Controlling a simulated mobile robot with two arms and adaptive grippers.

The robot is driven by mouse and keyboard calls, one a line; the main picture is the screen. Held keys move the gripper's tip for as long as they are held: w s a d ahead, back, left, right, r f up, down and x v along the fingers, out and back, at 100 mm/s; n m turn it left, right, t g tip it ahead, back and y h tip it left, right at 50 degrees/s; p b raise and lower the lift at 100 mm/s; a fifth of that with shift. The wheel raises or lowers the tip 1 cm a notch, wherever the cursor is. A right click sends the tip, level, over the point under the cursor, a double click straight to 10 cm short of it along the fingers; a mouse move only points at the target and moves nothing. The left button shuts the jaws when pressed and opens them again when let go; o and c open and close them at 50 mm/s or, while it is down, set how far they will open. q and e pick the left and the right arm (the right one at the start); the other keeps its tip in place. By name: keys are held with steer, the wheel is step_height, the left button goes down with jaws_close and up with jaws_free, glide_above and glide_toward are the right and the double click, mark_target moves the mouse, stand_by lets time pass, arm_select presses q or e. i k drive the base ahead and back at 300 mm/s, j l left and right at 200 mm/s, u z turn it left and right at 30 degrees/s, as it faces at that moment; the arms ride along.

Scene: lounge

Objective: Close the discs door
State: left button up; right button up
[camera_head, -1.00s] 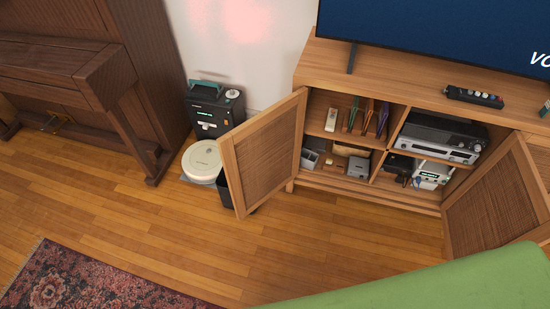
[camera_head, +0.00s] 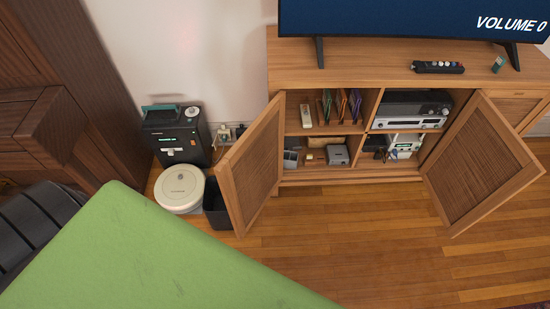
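The wooden TV cabinet (camera_head: 400,57) stands at the back with two doors swung open. Its left door (camera_head: 250,168), a panel in a light wood frame, stands out from the cabinet at a wide angle. Behind it the upper left compartment holds several thin upright coloured cases (camera_head: 340,106), which look like discs. The right door (camera_head: 478,165) is also open and stands out toward the front right. Neither of my grippers is in view.
A black bin (camera_head: 216,207) stands close behind the left door, beside a round white robot vacuum (camera_head: 180,188) and a black machine (camera_head: 176,137). A large green surface (camera_head: 150,260) fills the lower left foreground. Wooden floor (camera_head: 360,230) is clear before the cabinet.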

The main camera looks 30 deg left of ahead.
mark_target(248, 176)
steer(key=k+j+z, duration=0.1)
steer(key=j, duration=0.35)
steer(key=k+j, duration=0.15)
steer(key=j, duration=0.25)
steer(key=k+j+z, duration=0.15)
steer(key=j, duration=0.25)
steer(key=k+j+z, duration=0.1)
steer(key=j, duration=0.35)
steer(key=k+j, duration=0.2)
steer(key=j, duration=0.15)
steer(key=k+j+z, duration=0.15)
steer(key=j, duration=0.25)
